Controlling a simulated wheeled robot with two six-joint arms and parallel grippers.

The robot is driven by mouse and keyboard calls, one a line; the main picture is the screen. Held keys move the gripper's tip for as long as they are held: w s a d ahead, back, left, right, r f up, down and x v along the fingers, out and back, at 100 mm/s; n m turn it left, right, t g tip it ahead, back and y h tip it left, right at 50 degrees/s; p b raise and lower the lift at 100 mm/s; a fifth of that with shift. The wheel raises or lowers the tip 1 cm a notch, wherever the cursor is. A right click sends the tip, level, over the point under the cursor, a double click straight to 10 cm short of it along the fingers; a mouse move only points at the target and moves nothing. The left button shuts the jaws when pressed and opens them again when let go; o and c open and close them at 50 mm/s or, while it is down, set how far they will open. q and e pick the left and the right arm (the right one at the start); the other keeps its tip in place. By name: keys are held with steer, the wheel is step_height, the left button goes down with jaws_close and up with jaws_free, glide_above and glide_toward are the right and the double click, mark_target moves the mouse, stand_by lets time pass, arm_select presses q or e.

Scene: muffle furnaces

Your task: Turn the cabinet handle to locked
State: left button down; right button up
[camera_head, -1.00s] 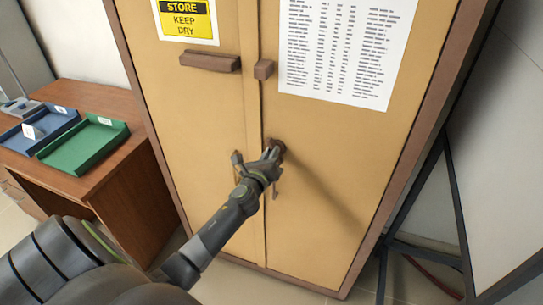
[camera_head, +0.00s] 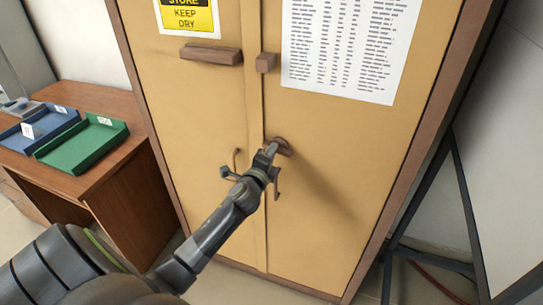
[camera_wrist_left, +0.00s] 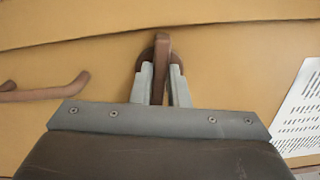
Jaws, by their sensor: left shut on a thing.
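The tan cabinet (camera_head: 325,215) has two doors. Its brown turning handle (camera_head: 282,147) sits on the right door near the door seam, partly hidden by my gripper. My left gripper (camera_head: 268,152) is shut on this handle. In the left wrist view, the handle (camera_wrist_left: 162,50) is a brown bar with a round base behind it, and the two grey fingers (camera_wrist_left: 159,85) hold it from both sides. In the head view, the handle's visible end points to the right. My right gripper is not in view.
Slim pulls stand near the gripper, one (camera_head: 277,185) on the right door. Brown blocks (camera_head: 211,55) sit higher up. A wooden desk (camera_head: 120,180) with a green tray (camera_head: 122,132) and a blue tray (camera_head: 72,118) stands left. A dark metal frame (camera_head: 467,190) stands right.

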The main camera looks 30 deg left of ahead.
arm_select(q)
steer(key=shift+f+n+b, duration=0.15)
steer(key=shift+n+b, duration=0.3)
steer(key=shift+n, duration=0.55)
steer(key=c, duration=1.4)
jaws_free()
steer(key=b+v, duration=0.2)
steer(key=v, duration=1.5)
steer(key=shift+s, duration=0.25)
steer(key=shift+a, duration=0.1)
